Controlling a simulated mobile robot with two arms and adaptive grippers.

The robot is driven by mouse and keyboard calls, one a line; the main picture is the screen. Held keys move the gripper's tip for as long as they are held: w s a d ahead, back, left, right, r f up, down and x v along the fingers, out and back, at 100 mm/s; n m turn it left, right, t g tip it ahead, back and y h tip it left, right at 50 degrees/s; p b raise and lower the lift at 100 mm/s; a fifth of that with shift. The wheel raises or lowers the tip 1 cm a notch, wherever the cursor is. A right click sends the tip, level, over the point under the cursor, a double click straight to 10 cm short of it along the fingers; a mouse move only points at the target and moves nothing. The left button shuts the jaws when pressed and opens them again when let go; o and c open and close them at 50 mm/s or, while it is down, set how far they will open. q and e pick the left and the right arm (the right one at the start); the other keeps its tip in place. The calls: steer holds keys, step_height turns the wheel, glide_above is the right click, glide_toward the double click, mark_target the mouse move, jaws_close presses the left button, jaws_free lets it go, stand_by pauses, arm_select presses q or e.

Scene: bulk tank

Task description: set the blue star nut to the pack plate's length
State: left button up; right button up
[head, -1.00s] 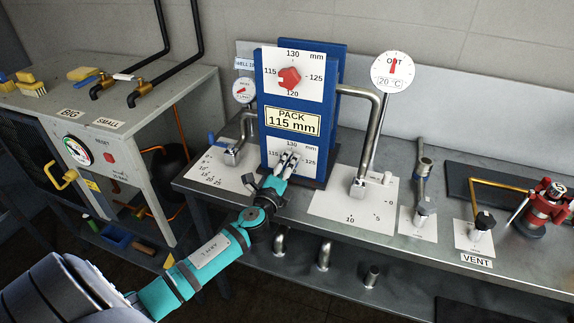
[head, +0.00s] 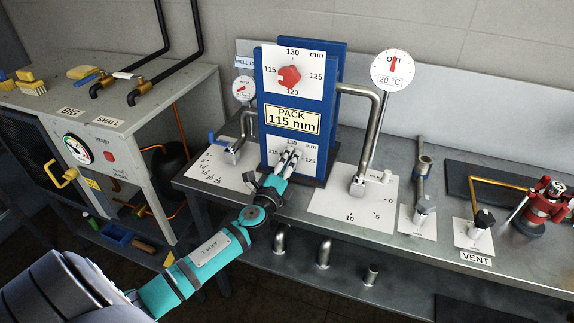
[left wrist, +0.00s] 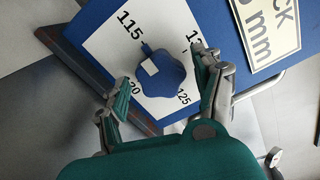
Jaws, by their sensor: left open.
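The blue star nut (left wrist: 170,77) sits on a white dial with marks 115, 120, 125 and 130. Its small nub, by a white patch, points toward the 115 mark in the left wrist view. The yellow pack plate (head: 292,121) reads "PACK 115 mm"; part of it also shows in the left wrist view (left wrist: 268,28). My left gripper (head: 289,156) is open in front of the lower dial, with one finger on each side of the nut in the left wrist view (left wrist: 160,66). Contact cannot be told. In the head view the fingers hide the nut. My right gripper is out of view.
A red star nut (head: 290,77) sits on the upper dial of the blue panel (head: 268,121). Bent steel pipes flank the panel. A round gauge (head: 393,70) stands at right. A grey cabinet (head: 150,98) is at left. The bench (head: 330,222) front has some free room.

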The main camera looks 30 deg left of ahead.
arm_select(q)
steer(key=shift+s, duration=0.1)
steer(key=v, duration=1.1)
steer(key=shift+s, duration=0.4)
